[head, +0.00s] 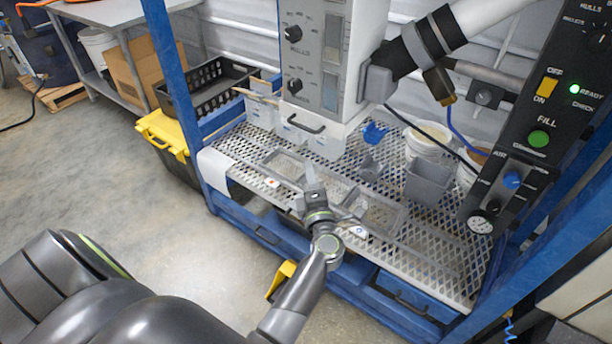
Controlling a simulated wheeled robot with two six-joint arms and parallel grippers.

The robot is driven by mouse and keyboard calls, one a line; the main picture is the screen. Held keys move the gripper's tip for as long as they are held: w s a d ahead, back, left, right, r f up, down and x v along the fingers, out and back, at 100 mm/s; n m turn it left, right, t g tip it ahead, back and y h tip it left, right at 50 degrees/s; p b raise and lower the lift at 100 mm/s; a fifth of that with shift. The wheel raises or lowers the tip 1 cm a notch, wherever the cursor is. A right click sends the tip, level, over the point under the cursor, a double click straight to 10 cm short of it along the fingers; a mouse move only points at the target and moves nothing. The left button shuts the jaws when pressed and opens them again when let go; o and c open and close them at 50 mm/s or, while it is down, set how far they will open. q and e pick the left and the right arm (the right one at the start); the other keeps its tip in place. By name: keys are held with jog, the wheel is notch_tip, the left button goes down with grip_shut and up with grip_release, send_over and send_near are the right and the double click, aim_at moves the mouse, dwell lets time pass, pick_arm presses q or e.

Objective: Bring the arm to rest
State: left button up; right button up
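My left arm reaches in from the bottom left, and its gripper (336,194) is over the front part of the mesh shelf (425,240). Its two grey fingers look spread apart, with nothing seen between them, so it appears open and empty. I cannot tell how far it is above the shelf. My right gripper is not in view.
The blue frame (180,90) stands around the shelf. Above are the grey hopper box (318,60) and the control panel (540,120) with a green button. A grey bin (427,181), a blue scoop (375,133) and white buckets (428,140) stand behind.

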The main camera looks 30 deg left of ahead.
pick_arm(q)
jog(key=s+d+f+m+g+h, duration=0.1)
jog(key=s+f+m+h, duration=0.4)
jog(key=f, duration=0.6)
jog(key=s+d+f+m+g+h, duration=0.1)
jog(key=s+d+f+m+h, duration=0.15)
jog(key=f+m, duration=0.7)
jog(key=s+f+m+g+h, duration=0.1)
jog(key=s+f+m+h, duration=0.35)
jog(key=f, duration=0.75)
jog(key=s+a+f+m+g, duration=0.1)
jog(key=s+f, duration=0.4)
jog(key=s, duration=0.6)
jog(key=s+a+f+m+g, duration=0.2)
jog(key=s+f+m+g, duration=0.2)
jog(key=s, duration=0.8)
jog(key=s+a+f+m+g, duration=0.2)
jog(key=s+f+g, duration=0.3)
jog(key=s+f, duration=0.3)
jog(key=s+m, duration=0.1)
jog(key=s, duration=0.3)
jog(key=shift+f+g, duration=0.25)
jog(key=shift+g, duration=0.05)
jog(key=shift+w, duration=0.1)
